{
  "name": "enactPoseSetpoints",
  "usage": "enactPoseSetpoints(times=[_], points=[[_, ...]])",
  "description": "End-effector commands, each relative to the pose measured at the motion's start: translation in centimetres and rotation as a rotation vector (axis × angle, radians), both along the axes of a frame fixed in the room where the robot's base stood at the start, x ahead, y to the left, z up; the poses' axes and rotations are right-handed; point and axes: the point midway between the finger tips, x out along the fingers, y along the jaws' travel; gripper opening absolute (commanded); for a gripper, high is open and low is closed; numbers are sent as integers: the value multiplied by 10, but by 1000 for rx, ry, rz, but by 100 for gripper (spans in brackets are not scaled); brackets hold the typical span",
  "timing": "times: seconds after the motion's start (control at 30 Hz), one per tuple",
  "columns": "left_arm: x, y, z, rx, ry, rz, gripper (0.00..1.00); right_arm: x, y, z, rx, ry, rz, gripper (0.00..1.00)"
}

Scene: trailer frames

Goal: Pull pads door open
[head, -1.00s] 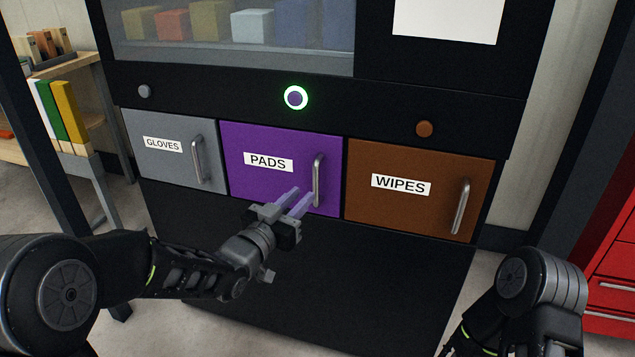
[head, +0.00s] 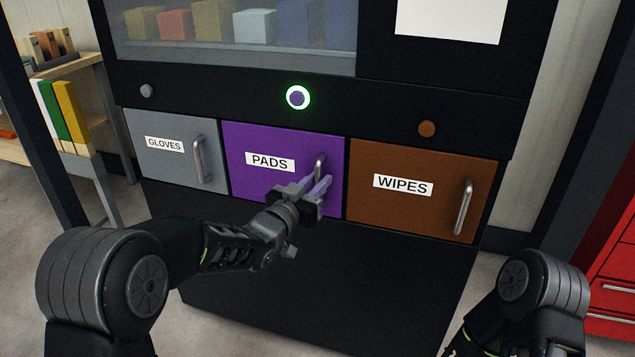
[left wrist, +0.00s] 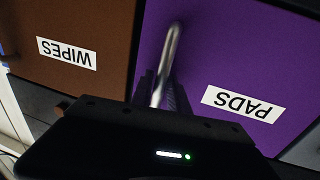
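The purple PADS door (head: 240,175) is closed, flush with the cabinet front, between the grey and brown doors. Its vertical metal handle (head: 320,166) is near its right edge, and its lower part is hidden by my left gripper (head: 314,183). The gripper's fingers are apart, one on each side of the handle. In the left wrist view the picture is upside down; the handle (left wrist: 171,52) rises between the two fingers, with a gap beside it. My right arm (head: 535,300) is at the lower right, and its gripper is out of the picture.
The grey GLOVES door (head: 165,170) and brown WIPES door (head: 410,215) are closed on either side. Above the PADS door a round button (head: 297,97) has a lit ring. A shelf with books (head: 65,110) stands left, red drawers (head: 612,265) right.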

Motion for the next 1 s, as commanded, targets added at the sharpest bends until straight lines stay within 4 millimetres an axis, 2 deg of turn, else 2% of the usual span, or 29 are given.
enactPoseSetpoints(times=[0.03,0.23,1.0], points=[[0,0,0,0,0,0,15,0,0,0,0,0,0,0],[0,0,0,0,0,0,0,0,0,0,0,0,0,0],[0,0,0,0,0,0,0,0,0,0,0,0,0,0]])
